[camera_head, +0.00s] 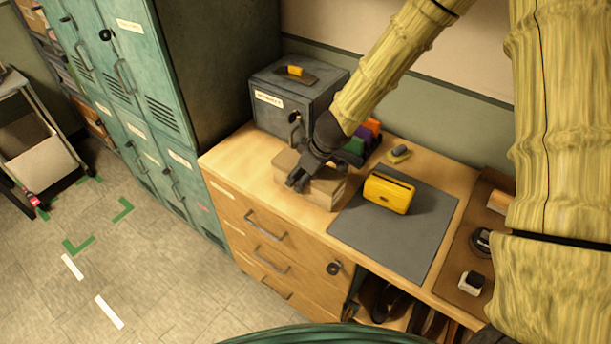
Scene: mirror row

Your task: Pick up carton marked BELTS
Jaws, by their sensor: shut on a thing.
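A small tan cardboard carton (323,191) sits on the wooden counter (245,165), left of a grey mat. I cannot read any marking on it. My gripper (302,180) is over the carton from above, shut on it, with the dark fingers covering part of its top and left side. I cannot tell whether the carton is touching the counter or slightly raised.
Coloured items (362,137) stand behind my gripper. A yellow case (388,193) rests on the grey mat (400,240). Teal lockers (130,80) stand left. The counter's left front is clear.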

